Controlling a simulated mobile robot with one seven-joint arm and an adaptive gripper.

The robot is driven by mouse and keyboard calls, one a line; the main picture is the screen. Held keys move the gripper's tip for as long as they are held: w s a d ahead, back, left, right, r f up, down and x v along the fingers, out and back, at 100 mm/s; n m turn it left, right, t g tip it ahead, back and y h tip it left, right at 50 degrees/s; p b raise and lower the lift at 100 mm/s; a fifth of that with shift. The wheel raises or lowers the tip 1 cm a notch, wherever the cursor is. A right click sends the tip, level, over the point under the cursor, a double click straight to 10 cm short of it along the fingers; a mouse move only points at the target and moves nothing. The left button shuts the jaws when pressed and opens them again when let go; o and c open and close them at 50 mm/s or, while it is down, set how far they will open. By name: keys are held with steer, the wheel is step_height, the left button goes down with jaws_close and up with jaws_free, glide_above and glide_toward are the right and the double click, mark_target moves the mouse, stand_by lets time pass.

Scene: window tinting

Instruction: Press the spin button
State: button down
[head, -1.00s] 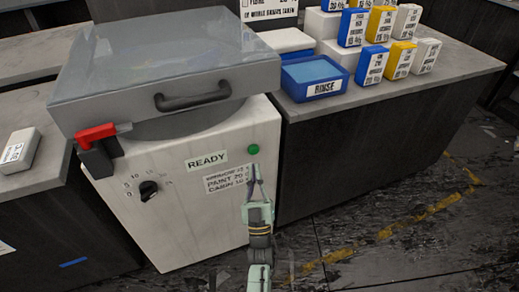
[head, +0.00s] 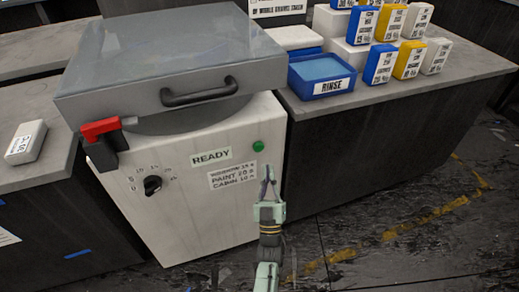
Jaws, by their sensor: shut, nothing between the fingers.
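The spin machine (head: 190,210) is a white cabinet with a "READY" label (head: 211,157) on its front. A round green button (head: 258,146) sits at the upper right of that front, and I take it to be the spin button. My gripper (head: 268,170) is shut and empty, its fingertips pointing up just below and slightly right of the green button in the head view. A small gap shows between the tips and the button in the picture; I cannot tell the depth between them.
A grey lid with a dark handle (head: 200,93) covers the machine, with a red latch (head: 100,128) at its left. A black dial (head: 152,185) is on the front. A blue rinse tray (head: 320,75) and several boxes stand on the right counter (head: 430,85). The floor at right is clear.

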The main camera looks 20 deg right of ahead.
mark_target(259, 147)
steer(key=shift+w+a+b, duration=0.15)
steer(key=shift+w+b, duration=0.9)
steer(key=shift+w, duration=1.9)
steer(key=shift+w+f, duration=0.1)
steer(key=shift+w, duration=0.05)
steer(key=shift+w+b, duration=0.25)
steer(key=shift+b, duration=0.2)
steer(key=shift+w+b, duration=0.45)
steer(key=shift+w, duration=0.1)
steer(key=shift+s, duration=1)
